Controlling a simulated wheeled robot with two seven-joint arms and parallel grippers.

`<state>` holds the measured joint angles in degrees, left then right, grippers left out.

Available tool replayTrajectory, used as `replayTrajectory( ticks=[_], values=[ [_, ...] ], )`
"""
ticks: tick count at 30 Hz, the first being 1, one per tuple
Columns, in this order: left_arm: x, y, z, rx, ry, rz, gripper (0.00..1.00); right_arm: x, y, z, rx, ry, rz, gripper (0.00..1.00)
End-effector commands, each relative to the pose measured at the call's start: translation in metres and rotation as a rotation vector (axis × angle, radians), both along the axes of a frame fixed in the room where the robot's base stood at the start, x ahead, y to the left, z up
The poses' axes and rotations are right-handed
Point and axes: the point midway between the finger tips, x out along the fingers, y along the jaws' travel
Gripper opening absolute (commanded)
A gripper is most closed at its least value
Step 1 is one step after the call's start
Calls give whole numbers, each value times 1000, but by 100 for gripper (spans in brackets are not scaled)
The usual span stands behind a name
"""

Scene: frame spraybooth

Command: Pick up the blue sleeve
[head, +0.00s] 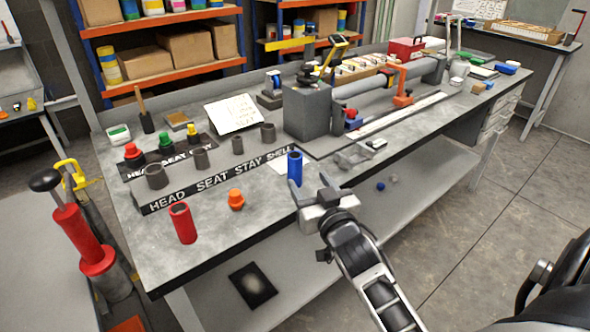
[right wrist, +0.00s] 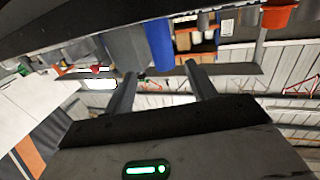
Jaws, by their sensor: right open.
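The blue sleeve (head: 295,168) stands upright on the grey workbench (head: 262,215), near its front edge and by the right end of the labelled strip. My right gripper (head: 312,187) is open and empty, just in front of and to the right of the sleeve. In the right wrist view the blue sleeve (right wrist: 158,45) shows beyond the two fingertips (right wrist: 161,70), roughly in line with the gap between them. I cannot tell whether a finger touches it. My left gripper is not in view.
A red sleeve (head: 183,223) and an orange fitting (head: 236,200) stand left of the blue sleeve. Behind them is a labelled strip (head: 218,180) with grey sleeves. A grey block (head: 306,112) with a long cylinder stands behind.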

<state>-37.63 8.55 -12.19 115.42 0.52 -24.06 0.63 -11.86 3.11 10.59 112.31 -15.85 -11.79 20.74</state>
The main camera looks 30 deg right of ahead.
Motion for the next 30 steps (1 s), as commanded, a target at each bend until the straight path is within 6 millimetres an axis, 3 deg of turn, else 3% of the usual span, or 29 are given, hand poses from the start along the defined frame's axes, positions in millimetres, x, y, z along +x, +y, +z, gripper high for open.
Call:
replayTrajectory(
  ticks=[3, 11, 19, 29, 30],
  values=[
    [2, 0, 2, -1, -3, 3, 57, 20, -4, 1, -1, -1, 1, 57],
    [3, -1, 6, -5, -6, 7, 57, 39, -7, 3, 0, 0, 2, 57],
    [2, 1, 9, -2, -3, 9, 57, 77, -13, 7, 0, 2, 1, 57],
    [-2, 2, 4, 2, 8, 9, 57, 84, -14, 6, -1, 2, 2, 57],
    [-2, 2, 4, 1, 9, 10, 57, 84, -14, 6, -1, 2, 2, 45]
  ],
)
